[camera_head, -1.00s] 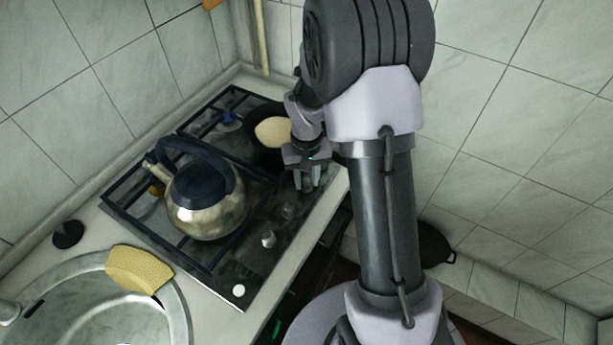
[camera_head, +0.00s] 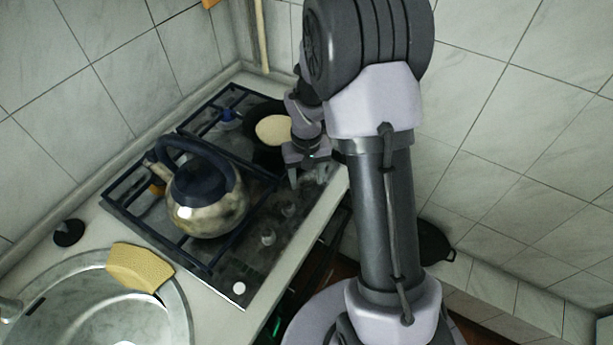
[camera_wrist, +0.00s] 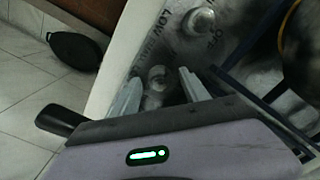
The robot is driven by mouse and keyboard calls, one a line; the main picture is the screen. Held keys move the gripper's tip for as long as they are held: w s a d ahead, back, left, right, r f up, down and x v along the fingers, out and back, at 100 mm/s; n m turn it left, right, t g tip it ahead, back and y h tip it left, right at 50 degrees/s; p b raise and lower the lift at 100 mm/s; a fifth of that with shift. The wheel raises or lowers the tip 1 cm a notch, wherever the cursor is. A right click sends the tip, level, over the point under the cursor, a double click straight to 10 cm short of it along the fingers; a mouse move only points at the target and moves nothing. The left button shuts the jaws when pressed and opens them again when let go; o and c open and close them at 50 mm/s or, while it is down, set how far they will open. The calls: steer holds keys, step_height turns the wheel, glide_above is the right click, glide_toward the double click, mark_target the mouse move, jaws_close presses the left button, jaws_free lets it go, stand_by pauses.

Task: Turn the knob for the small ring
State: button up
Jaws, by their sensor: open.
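My gripper (camera_head: 308,174) points down over the near right end of the gas hob, its two fingers spread apart and empty. In the wrist view, a grey knob (camera_wrist: 157,76) lies between or just beyond the fingertips (camera_wrist: 160,86); contact cannot be told. A second knob (camera_wrist: 200,20) sits further off beside printed markings. In the head view, two knobs (camera_head: 289,210) (camera_head: 268,238) stand along the hob's front strip, to the left of my gripper. Which knob serves the small ring cannot be told.
A steel kettle (camera_head: 205,205) stands on the hob's dark grate (camera_head: 120,195). A black pan (camera_head: 252,145) with something pale in it sits behind my gripper. A yellow cloth or sponge (camera_head: 140,268) lies on the sink edge. Another black pan (camera_head: 433,248) is low at right.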

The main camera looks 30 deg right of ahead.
mark_target(306, 179)
steer(key=shift+r, duration=0.1)
step_height(306, 179, up, 17)
steer(key=p, duration=0.6)
steer(key=shift+r, duration=0.1)
steer(key=s+a+r+m+t+y+b, duration=0.1)
steer(key=s+a+r+t+b, duration=0.2)
steer(key=s+a, duration=0.3)
steer(key=s+a+r+m+t+y+b, duration=0.1)
steer(key=s+a+r+t+b, duration=0.1)
steer(key=s+a, duration=0.5)
steer(key=s+r+b, duration=0.1)
steer(key=s+b, duration=0.1)
steer(key=s, duration=0.4)
steer(key=shift+s+r+t, duration=0.3)
steer(key=shift+r+t, duration=0.1)
jaws_close()
